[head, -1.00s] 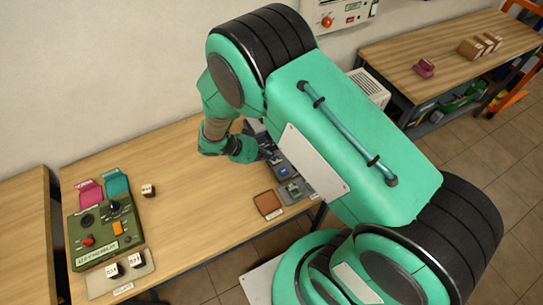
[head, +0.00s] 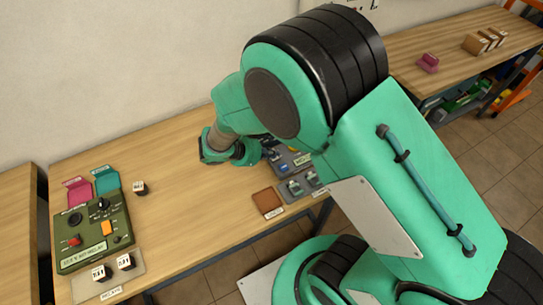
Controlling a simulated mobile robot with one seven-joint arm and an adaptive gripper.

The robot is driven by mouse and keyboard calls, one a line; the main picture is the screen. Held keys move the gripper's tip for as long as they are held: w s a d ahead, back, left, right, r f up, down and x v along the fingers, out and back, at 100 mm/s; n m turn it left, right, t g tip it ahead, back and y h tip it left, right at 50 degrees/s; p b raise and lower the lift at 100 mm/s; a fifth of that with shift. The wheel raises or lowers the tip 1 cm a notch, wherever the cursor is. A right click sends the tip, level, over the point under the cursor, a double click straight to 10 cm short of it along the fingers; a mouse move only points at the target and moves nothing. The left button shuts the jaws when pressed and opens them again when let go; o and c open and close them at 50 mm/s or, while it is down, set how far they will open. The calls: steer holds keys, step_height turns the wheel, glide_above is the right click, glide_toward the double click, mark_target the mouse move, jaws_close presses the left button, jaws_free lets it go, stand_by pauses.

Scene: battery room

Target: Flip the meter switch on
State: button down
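A green instrument box (head: 93,234) stands at the left of the wooden table. Its top carries a red knob, a black knob and an orange rocker-like part (head: 108,227); whether this box is the meter, and how its switch is set, I cannot tell. A grey-blue unit (head: 290,160) at the table's right is partly hidden behind my arm. My gripper (head: 270,152) is beside that unit, far to the right of the green box. Its fingers are small and mostly hidden, so I cannot tell whether they are open or touch anything.
Pink (head: 79,191) and teal (head: 106,181) holders stand behind the box. Small labelled blocks lie near it, some on a pale tray (head: 133,284). A brown tray (head: 266,200) and grey-green parts (head: 303,185) are at the front right. The table's middle is clear.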

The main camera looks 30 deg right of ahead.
steer(key=shift+s+f+m+t+b, duration=0.4)
steer(key=shift+t+b, duration=0.3)
steer(key=shift+b, duration=1.55)
steer(key=shift+w, duration=0.2)
steer(key=shift+w+r, duration=0.2)
steer(key=shift+w, duration=0.4)
steer(key=shift+r, duration=0.1)
steer(key=shift+w+r, duration=0.1)
steer(key=shift+r, duration=0.45)
steer(key=r, duration=0.3)
steer(key=shift+s+r, duration=0.2)
steer(key=shift+s, duration=0.1)
steer(key=w+p+v, duration=0.2)
steer(key=v, duration=0.7)
steer(key=shift+s+a+r, duration=0.35)
steer(key=shift+s+r, duration=0.05)
steer(key=shift+s, duration=0.1)
